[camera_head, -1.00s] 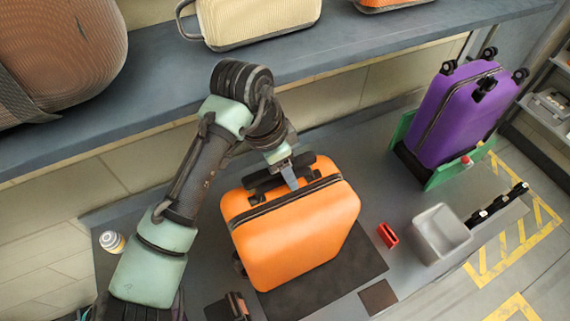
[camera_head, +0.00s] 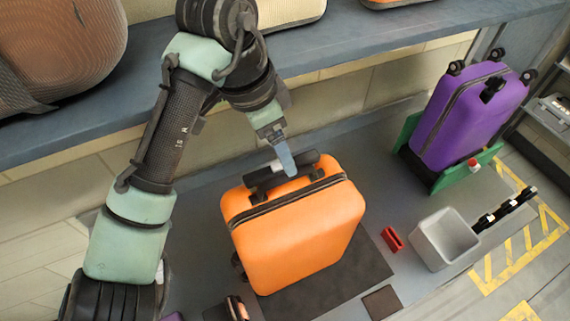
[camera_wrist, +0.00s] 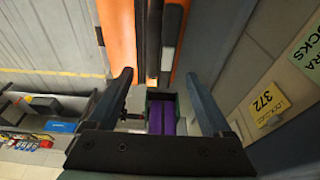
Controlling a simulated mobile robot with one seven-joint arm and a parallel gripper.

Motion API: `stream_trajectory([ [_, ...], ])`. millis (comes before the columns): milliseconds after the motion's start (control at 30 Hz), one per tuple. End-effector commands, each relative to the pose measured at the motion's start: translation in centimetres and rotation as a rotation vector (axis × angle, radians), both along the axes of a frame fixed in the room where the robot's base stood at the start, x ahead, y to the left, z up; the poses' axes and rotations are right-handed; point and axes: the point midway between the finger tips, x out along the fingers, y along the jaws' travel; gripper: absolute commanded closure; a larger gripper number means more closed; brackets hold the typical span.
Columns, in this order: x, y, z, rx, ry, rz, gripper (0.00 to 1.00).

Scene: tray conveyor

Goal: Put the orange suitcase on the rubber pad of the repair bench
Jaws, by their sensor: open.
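The orange suitcase (camera_head: 295,235) stands on the dark rubber pad (camera_head: 362,268) of the grey bench (camera_head: 205,205), its dark handle (camera_head: 290,172) at the top. My gripper (camera_head: 288,168) is open just above and behind the handle, with nothing held. In the wrist view my gripper's two fingers (camera_wrist: 162,85) are spread apart. The suitcase's orange side (camera_wrist: 118,35) and dark handle (camera_wrist: 172,35) show beyond the fingertips there. The suitcase's underside and the pad beneath it are hidden from view.
A purple suitcase (camera_head: 462,120) stands in a green holder (camera_head: 447,178) at the right. A grey bin (camera_head: 443,240) and a red object (camera_head: 391,239) lie to the right of the pad. A shelf (camera_head: 345,48) with other luggage runs behind the bench.

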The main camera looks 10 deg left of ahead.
Motion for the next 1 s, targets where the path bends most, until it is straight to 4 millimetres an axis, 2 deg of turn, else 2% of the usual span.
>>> stream_trajectory([
  [100,-0.3,0.6,2.2,0.005,-0.004,0.001,0.16],
  [300,-0.6,0.9,4.0,0.002,0.000,0.000,0.16],
  [933,-0.7,0.9,4.3,-0.001,0.001,0.001,0.16],
  [1000,0.0,-0.3,4.5,-0.017,-0.037,0.001,0.16],
])
